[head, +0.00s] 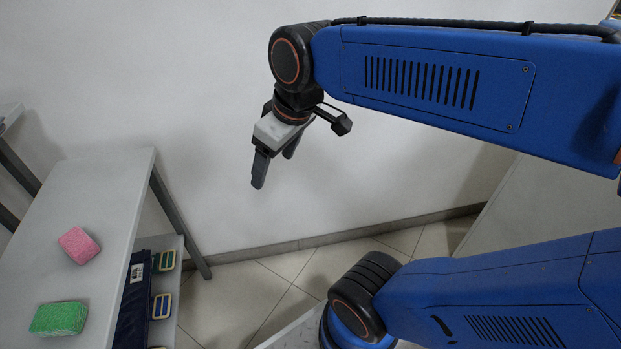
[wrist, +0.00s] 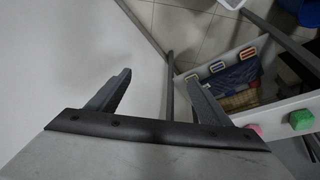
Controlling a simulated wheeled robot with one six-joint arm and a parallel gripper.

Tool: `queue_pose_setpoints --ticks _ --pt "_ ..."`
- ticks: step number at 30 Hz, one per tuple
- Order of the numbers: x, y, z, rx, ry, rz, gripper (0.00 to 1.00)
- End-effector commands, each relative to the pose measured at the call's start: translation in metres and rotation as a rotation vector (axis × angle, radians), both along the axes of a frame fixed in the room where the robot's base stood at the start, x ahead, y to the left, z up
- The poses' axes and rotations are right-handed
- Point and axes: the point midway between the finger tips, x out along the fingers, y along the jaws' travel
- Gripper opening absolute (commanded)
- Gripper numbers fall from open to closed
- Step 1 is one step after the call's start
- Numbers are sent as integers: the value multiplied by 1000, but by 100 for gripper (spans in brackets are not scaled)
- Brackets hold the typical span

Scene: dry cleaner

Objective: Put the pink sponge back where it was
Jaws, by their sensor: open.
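The pink sponge (head: 79,245) lies on the grey table top, toward its far half in the head view. It also shows in the wrist view (wrist: 254,131), near the table edge at the lower right. A green sponge (head: 59,318) lies nearer on the same table; it shows in the wrist view (wrist: 302,119) too. My gripper (head: 275,170) is open and empty. It hangs in the air in front of the white wall, to the right of the table and well apart from both sponges.
The grey table (head: 122,205) has bare surface around the sponges. A lower shelf beneath holds a dark blue folded item (head: 134,302) and several brushes or blocks with yellow rims (head: 162,305). The wall (head: 200,90) runs behind. Tiled floor (head: 285,290) is open right of the table.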

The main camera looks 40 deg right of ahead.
Motion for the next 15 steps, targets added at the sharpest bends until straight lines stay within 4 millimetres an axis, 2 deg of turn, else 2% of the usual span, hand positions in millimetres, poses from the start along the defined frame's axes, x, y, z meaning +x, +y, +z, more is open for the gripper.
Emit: queue_pose_setpoints --ticks 1,6,10,15 --pt "-12 -14 -8 5 -12 -83 72" --pt "-39 -43 -31 22 -40 -296 72" --pt "-48 -53 -39 30 -54 -375 72" --pt "-51 -55 -42 32 -56 -396 72"
